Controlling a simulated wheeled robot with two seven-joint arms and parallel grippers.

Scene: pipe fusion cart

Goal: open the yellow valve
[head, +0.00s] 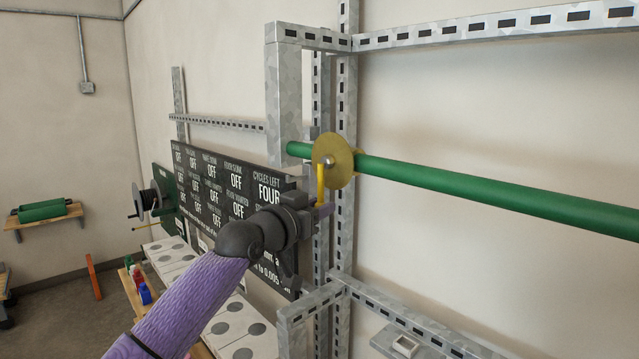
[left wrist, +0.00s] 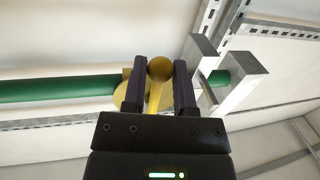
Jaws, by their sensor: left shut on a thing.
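The yellow valve (head: 333,160) is a round disc on a green horizontal pipe (head: 480,188), with a yellow handle (head: 321,186) hanging down from its middle. My left gripper (head: 318,211) is at the lower end of this handle, shut on it. In the left wrist view the handle (left wrist: 155,97) and its yellow ball end (left wrist: 160,68) lie between the two dark fingers of the left gripper (left wrist: 163,82). The disc (left wrist: 128,92) is partly hidden behind the left finger there. My right gripper is in neither view.
Perforated grey metal struts (head: 346,110) frame the pipe close to the valve. A black board (head: 215,190) with white "OFF" labels stands behind my left arm. A white panel with grey discs (head: 232,325) lies below. A shelf with green rolls (head: 42,212) is at far left.

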